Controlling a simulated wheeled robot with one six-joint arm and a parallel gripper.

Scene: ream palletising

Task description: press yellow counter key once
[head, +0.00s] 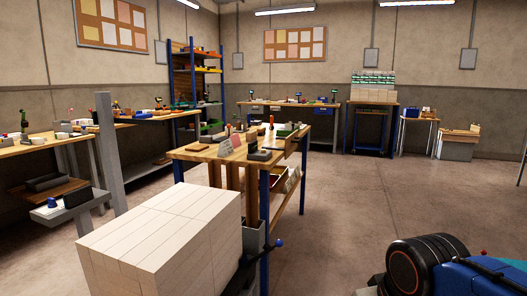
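I cannot make out a yellow counter key in the head view. A grey shelf (62,212) on a grey post (109,150) at the left holds a dark box (78,197) and a small blue item (52,202). Whether either one is the counter is too small to tell. My arm (425,268) shows in the lower right corner as a thick black joint and blue link. My gripper is outside the picture, so its state is hidden.
A stack of pale reams (165,230) fills the near left foreground. Behind it stands a wooden workbench (195,153) with tools and bins. More benches, a blue shelf rack (195,75) and a ream-laden table (372,97) line the walls. The floor (370,200) at the right is clear.

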